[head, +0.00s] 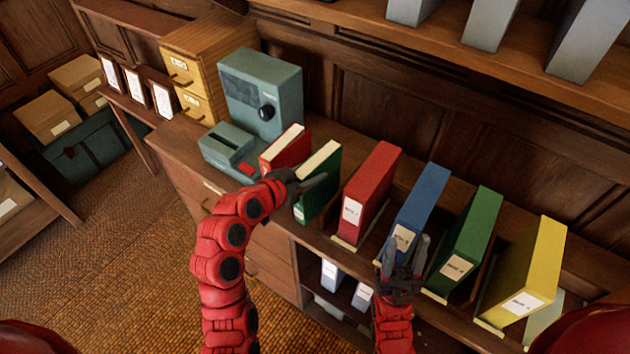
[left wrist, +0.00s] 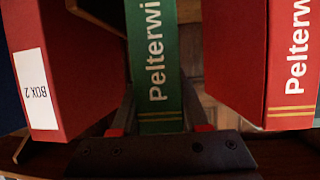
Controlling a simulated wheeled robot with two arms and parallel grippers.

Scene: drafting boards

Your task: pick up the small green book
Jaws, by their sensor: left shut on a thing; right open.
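The small green book (head: 322,172) stands upright on the wooden counter, between a small red book (head: 285,150) and a red box file (head: 370,190). My left gripper (head: 308,184) is shut on the small green book from the front. In the left wrist view the book's green spine (left wrist: 155,60), lettered "Pelterwi", stands between the two fingers (left wrist: 162,112). My right gripper (head: 403,262) is open and empty, in front of the blue box file (head: 420,205) and the large green box file (head: 466,240).
In the left wrist view the red box file (left wrist: 60,65) is left of the book and the red book (left wrist: 240,60) right. A yellow box file (head: 530,270) stands far right. A grey-green machine (head: 262,90) and wooden drawers (head: 205,60) stand left. Grey files line the upper shelf (head: 450,75).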

